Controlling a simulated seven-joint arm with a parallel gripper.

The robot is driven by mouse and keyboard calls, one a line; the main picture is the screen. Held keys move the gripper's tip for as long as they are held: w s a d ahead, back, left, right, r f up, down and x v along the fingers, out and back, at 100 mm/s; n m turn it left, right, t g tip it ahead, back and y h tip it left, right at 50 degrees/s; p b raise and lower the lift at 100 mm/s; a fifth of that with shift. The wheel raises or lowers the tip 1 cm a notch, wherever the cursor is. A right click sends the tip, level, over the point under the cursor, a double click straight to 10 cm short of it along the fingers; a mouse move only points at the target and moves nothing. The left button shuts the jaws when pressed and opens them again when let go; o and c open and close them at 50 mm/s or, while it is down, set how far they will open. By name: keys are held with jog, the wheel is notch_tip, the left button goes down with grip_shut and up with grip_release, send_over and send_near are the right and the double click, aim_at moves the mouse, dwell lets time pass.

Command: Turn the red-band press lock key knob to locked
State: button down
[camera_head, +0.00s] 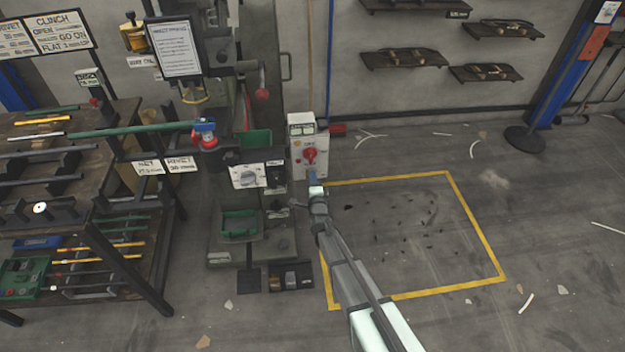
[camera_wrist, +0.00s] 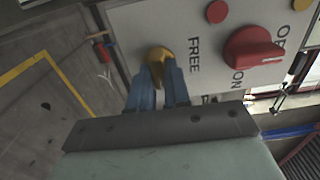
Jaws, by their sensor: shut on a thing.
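The lock key knob (camera_wrist: 160,55) is a small yellow knob on a white control box (camera_wrist: 195,25). It sits beside the printed word FREE in the wrist view. My gripper (camera_wrist: 160,80) has its blue fingers on either side of this knob and is shut on it. The fingers cover part of the knob, so its exact angle is hard to read. In the head view the box (camera_head: 297,158) stands at the right side of the press, and my gripper (camera_head: 313,178) reaches its lower front. The key knob is hidden there.
A large red switch knob (camera_wrist: 252,57) sits on the same box, near my fingers, with a flat red button (camera_wrist: 217,11) beside it. The press (camera_head: 240,210) and a loaded workbench (camera_head: 100,150) stand left. The yellow-outlined floor area (camera_head: 447,176) at right is mostly clear.

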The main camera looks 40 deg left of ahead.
dwell(0.4)
jog(key=c, duration=1.1)
grip_release()
jog(key=shift+s+d, duration=0.1)
jog(key=v, duration=1.3)
jog(key=shift+s+d, duration=0.2)
